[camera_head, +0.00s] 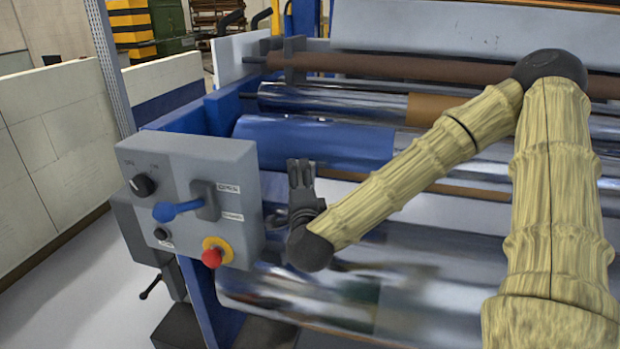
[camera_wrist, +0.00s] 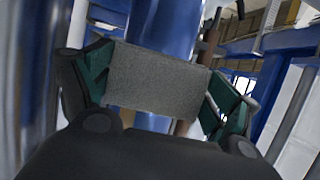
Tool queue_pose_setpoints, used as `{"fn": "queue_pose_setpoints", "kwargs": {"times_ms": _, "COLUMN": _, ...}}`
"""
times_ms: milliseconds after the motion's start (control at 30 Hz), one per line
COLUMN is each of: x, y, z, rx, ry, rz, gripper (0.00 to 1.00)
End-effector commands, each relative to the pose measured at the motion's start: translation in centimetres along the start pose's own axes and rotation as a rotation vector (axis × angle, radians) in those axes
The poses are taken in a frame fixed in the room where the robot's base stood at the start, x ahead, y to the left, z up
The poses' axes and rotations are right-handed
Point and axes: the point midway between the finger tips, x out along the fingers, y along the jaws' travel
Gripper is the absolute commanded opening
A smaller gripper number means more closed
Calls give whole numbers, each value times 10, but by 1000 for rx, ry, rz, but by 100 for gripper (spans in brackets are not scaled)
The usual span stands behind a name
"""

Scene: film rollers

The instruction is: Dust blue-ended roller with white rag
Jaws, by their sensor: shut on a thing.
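The blue-ended roller (camera_head: 315,142) lies across the machine in the head view, its blue end at the left and a shiny length to the right, partly behind my arm. My gripper (camera_head: 300,172) is in front of and below the blue end, beside the grey control box. In the wrist view, my gripper (camera_wrist: 157,82) is shut on the white rag (camera_wrist: 155,80), which looks grey and flat between the green-padded fingers. A blue surface, apparently the roller's blue end (camera_wrist: 165,22), shows behind the rag. I cannot tell whether they touch. The rag is not discernible in the head view.
The control box (camera_head: 195,190) with a blue lever and a red button (camera_head: 212,257) stands close left of my gripper. A large shiny roller (camera_head: 400,290) lies below. A brown roller (camera_head: 400,68) and a chrome roller (camera_head: 330,100) lie behind.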

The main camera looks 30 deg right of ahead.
Motion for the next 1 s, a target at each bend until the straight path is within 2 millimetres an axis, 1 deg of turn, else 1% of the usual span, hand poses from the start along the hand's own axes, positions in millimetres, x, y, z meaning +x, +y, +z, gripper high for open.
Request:
{"fn": "queue_pose_setpoints", "kwargs": {"times_ms": 600, "x": 48, "y": -1, "z": -20, "rx": 1, "ry": 0, "rz": -1, "gripper": 70}}
{"fn": "queue_pose_setpoints", "kwargs": {"times_ms": 800, "x": 58, "y": 0, "z": -23, "rx": 0, "ry": -1, "rz": 0, "gripper": 70}}
{"fn": "queue_pose_setpoints", "kwargs": {"times_ms": 1000, "x": 60, "y": 0, "z": -24, "rx": 0, "ry": -1, "rz": 0, "gripper": 70}}
